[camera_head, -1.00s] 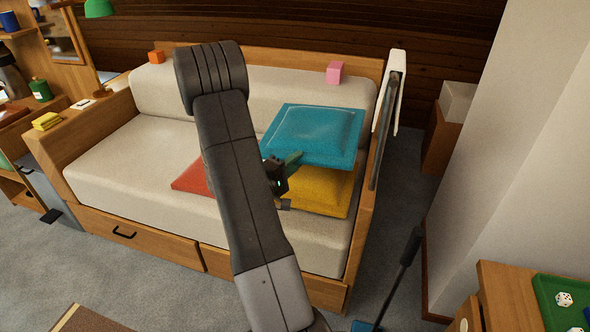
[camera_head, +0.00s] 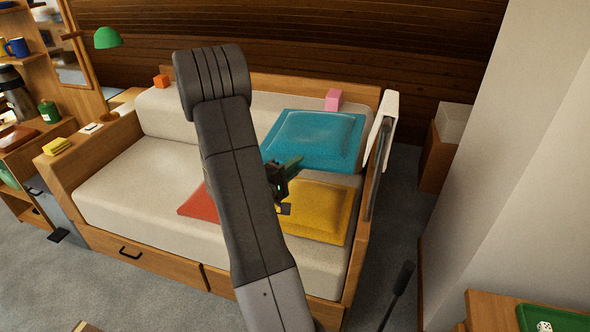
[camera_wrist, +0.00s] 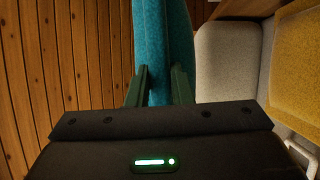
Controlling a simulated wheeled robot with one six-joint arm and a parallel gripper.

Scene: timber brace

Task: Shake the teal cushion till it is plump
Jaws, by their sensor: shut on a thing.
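The teal cushion (camera_head: 318,138) is at the right end of the sofa, in front of the backrest and above the yellow cushion. My gripper (camera_head: 292,163) is shut on its near left edge. In the wrist view the teal cushion (camera_wrist: 164,50) stands edge-on between the two green fingers (camera_wrist: 158,85). Its top face looks smooth with a raised middle; I cannot tell how plump it is. My arm hides part of the sofa to the left of it.
A yellow cushion (camera_head: 318,212) and a red cushion (camera_head: 199,205) lie on the sofa seat (camera_head: 140,190). A pink block (camera_head: 333,99) and an orange block (camera_head: 161,81) sit on the backrest top. The wooden sofa arm (camera_head: 362,215) is close on the right.

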